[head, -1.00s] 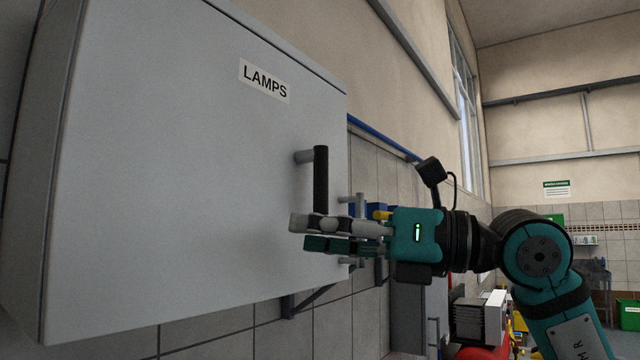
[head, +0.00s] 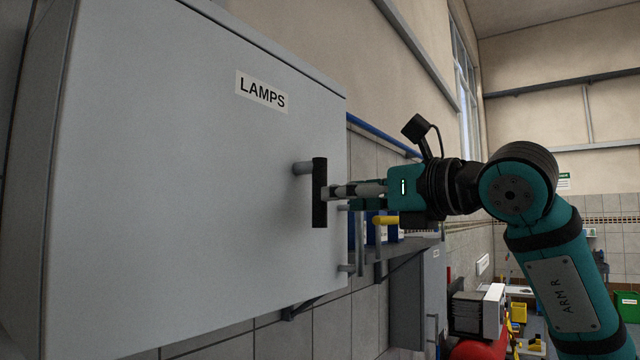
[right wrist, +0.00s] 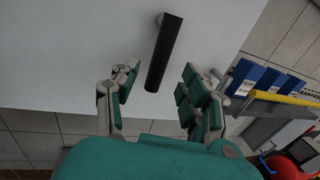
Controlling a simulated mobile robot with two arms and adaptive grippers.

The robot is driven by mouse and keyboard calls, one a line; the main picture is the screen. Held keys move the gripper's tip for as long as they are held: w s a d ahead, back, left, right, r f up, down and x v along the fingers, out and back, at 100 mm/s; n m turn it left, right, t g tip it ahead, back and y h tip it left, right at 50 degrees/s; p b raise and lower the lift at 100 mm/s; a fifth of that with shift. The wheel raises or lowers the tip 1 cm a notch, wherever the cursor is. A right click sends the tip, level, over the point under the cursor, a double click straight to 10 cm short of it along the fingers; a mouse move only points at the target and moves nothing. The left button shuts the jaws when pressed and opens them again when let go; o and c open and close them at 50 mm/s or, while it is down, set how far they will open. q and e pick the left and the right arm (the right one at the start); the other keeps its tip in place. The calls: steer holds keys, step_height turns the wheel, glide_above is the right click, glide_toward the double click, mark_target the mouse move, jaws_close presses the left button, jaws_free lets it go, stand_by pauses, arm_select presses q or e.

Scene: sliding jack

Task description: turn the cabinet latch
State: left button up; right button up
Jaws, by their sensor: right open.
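The grey cabinet (head: 180,200) fills the left of the head view, with a "LAMPS" label (head: 262,90) on its door. Its latch (head: 319,195) is a black bar on a grey stub near the door's right edge, and it hangs upright. My right gripper (head: 345,190) is at the latch's right side in the head view, its fingertips close to the bar. In the right wrist view the latch (right wrist: 165,50) lies between the two spread fingers, with its lower end between the fingertips. I cannot tell whether a finger touches it. My left gripper is not in view.
A thin grey vertical handle stands beside the cabinet's right edge. A shelf with blue boxes (head: 375,228) and a yellow bar (head: 385,220) is behind my right gripper. A second grey cabinet (head: 420,295) hangs lower. The space in front of the door is clear.

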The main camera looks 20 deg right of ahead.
mark_target(316, 199)
steer(key=p+x, duration=0.2)
steer(key=x, duration=0.4)
steer(key=shift+w, duration=0.15)
steer(key=shift+c, duration=0.3)
jaws_close()
steer(key=shift+a, duration=0.1)
steer(key=shift+w+a, duration=0.1)
steer(key=shift+w, duration=0.05)
steer(key=shift+w+f, duration=0.15)
